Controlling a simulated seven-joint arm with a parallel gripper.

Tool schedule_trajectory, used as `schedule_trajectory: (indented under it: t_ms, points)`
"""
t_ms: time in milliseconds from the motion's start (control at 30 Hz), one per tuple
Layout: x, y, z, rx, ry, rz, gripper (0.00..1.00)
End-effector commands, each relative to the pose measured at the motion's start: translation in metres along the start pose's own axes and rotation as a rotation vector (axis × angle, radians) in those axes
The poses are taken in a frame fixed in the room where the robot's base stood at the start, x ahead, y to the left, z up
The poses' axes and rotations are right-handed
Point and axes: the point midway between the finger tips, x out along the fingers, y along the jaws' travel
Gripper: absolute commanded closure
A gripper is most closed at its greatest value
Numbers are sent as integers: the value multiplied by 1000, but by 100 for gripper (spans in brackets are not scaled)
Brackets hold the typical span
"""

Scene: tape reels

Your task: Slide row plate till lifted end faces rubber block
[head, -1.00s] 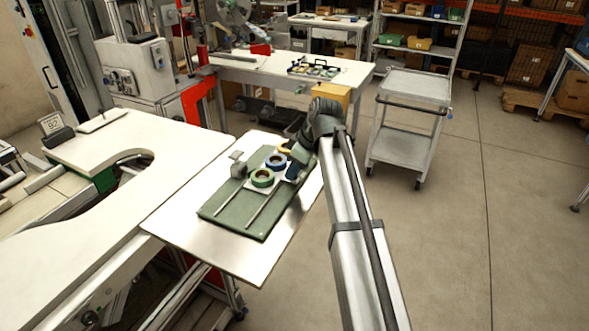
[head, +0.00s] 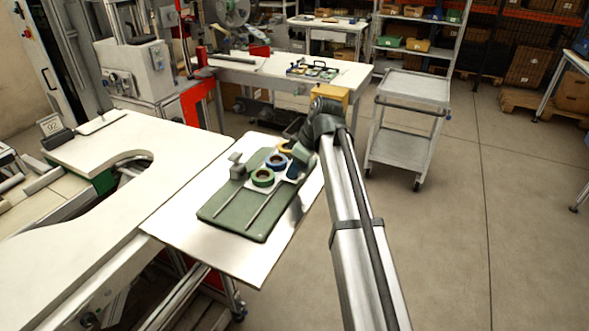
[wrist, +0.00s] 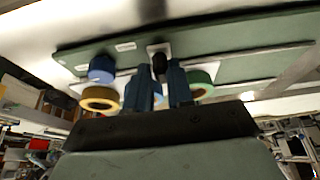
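A green board (head: 232,222) with two pale rails (head: 262,211) lies on the light table. On it is a pale row plate (head: 250,184) bearing a green-rimmed reel (head: 262,177), a blue reel (head: 276,161) and a yellow reel (head: 284,147). A grey block (head: 237,171) stands at the board's left edge; I cannot tell if it is rubber. My gripper (head: 292,174) is low at the plate's right side. In the wrist view my blue fingers (wrist: 159,88) stand apart, with a dark knob (wrist: 159,63) in line with their gap. Whether they grip it is unclear, and the plate's lifted end is not distinguishable.
The table's front part (head: 225,252) is bare. A cream bench with a curved cut-out (head: 125,158) adjoins on the left. A grey trolley (head: 402,147) stands behind to the right, with open floor in front of it.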

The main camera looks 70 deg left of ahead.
Motion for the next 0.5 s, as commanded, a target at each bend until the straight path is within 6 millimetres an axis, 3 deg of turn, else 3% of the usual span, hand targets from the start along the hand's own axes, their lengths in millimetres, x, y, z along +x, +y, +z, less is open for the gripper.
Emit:
schedule_trajectory:
  t_ms: [233, 500]
  points:
    - [2, 2, 0, 1, -2, 1, 57]
    - [1, 1, 0, 1, -1, 0, 57]
